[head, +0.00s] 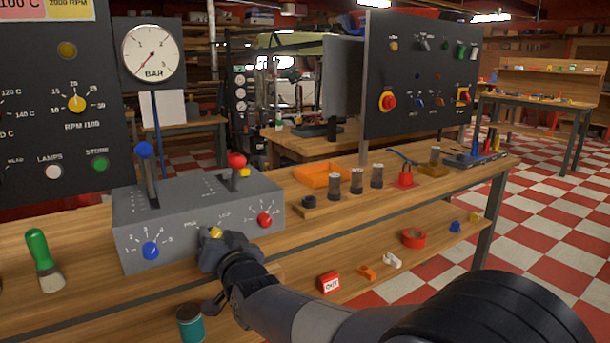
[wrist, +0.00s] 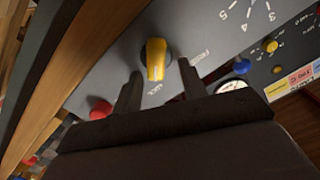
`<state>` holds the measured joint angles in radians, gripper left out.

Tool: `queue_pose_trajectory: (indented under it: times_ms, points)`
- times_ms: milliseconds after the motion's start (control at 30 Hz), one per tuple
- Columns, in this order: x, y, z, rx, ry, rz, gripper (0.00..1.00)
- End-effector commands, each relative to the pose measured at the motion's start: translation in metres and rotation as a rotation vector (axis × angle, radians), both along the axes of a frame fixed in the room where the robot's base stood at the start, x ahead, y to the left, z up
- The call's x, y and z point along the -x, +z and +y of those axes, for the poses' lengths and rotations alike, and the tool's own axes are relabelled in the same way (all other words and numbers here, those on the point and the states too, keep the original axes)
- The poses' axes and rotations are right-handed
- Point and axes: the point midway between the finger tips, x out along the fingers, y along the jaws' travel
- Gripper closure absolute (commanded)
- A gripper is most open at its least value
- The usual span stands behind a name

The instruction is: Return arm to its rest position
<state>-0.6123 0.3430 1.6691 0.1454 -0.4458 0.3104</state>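My arm reaches in from the lower right in the head view, and my gripper (head: 213,245) is at the front face of the grey control box (head: 185,210). In the wrist view my gripper (wrist: 158,90) has its two dark fingers apart, one on each side of the yellow knob (wrist: 156,58). Gaps show between the knob and both fingers, so the gripper is open and empty. The yellow knob (head: 215,232) is partly hidden by the gripper in the head view. A blue knob (head: 151,251) and a red knob (head: 264,219) sit on either side of it.
Blue (head: 146,165) and red-topped (head: 237,170) levers rise from the box. A green-handled brush (head: 43,260) lies at left. A teal can (head: 190,322) stands below the gripper. Several dark cylinders (head: 356,181) and an orange tray (head: 320,174) stand to the right on the bench.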

Motion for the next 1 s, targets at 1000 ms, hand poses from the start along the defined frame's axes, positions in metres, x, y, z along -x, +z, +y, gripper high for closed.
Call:
queue_pose_trajectory:
  times_ms: [1000]
  points:
    - [0.0067, 0.004, 0.0102, 0.687, 0.004, -0.416, 0.6]
